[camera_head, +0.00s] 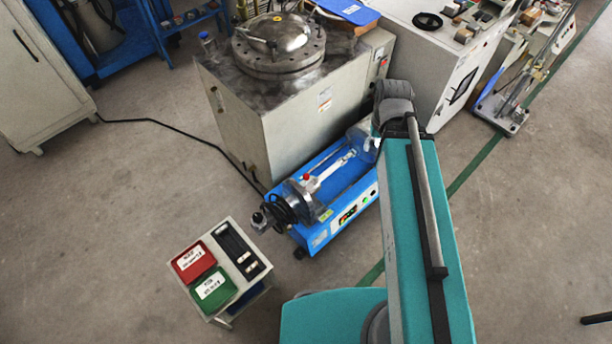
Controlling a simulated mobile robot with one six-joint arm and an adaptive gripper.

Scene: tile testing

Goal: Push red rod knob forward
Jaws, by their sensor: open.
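A small red knob (306,177) shows at the left end of a pale rod (330,170) on the blue bench machine (326,231). The rod lies lengthwise along the machine's middle. A dark, round-flanged assembly (297,203) stands at the machine's left end, close to the knob. My teal arm link rises on the right, up to a grey joint beside the machine's far right end. That link and joint cover part of the machine's right side. I cannot make out my gripper, so its place relative to the knob cannot be told.
A grey cabinet with a round metal lid (279,43) stands directly behind the blue machine. A small cart (231,223) with a red box (193,261) and a green box (211,290) stands at the front left. The floor (130,200) left of the machine is mostly clear.

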